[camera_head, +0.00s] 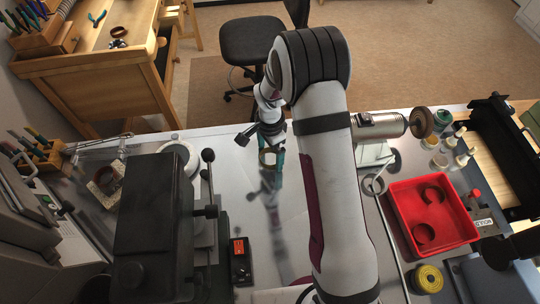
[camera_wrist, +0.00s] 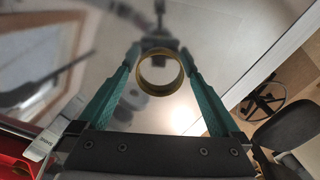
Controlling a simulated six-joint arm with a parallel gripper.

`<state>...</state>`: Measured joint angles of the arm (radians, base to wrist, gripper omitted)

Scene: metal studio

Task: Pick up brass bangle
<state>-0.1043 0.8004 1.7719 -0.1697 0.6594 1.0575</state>
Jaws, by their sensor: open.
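The brass bangle (camera_wrist: 158,91) shows as a gold-coloured ring between my two teal fingers in the wrist view. In the head view it is a small yellowish band (camera_head: 269,158) on the grey metal tabletop (camera_head: 295,215), partly covered by my gripper (camera_head: 271,163). In the wrist view my gripper (camera_wrist: 160,52) is open, with a finger on the left and right of the bangle. Small gaps seem to show between fingers and ring. Whether either finger touches it is hard to tell.
A red tray (camera_head: 462,228) with dark red rings stands right, near small bottles (camera_head: 440,160) and a polishing motor (camera_head: 380,125). A dark machine (camera_head: 150,220) with lever handles stands left. Tabletop around the bangle is mostly bare.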

